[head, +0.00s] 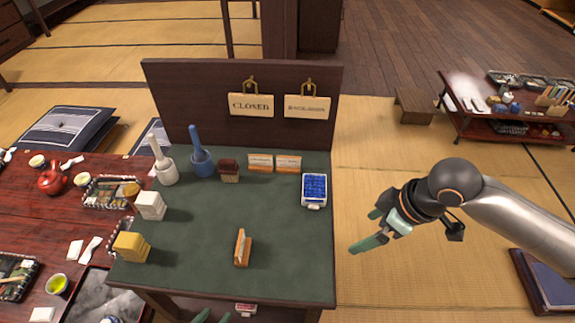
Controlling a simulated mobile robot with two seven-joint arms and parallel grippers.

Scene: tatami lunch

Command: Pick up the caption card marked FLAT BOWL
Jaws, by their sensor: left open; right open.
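Two small upright cards stand side by side near the back of the green-topped table: a left card (260,163) and a right card (288,165). Both are white and orange, and their lettering is too small to read. A third wooden piece, perhaps a card in a holder (242,248), stands near the front, seen nearly edge-on. I cannot tell which one is marked FLAT BOWL. My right gripper (365,230) is open and empty, off the table's right edge. My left gripper (213,317) shows only green fingertips at the bottom edge, in front of the table.
The green table (200,250) has a dark back panel with a CLOSED sign (251,105) and another sign (309,106). A blue-topped device (314,189), brown block (229,171), mallet-like tools (202,160), white block (150,206) and yellow block (132,246) stand around its edges.

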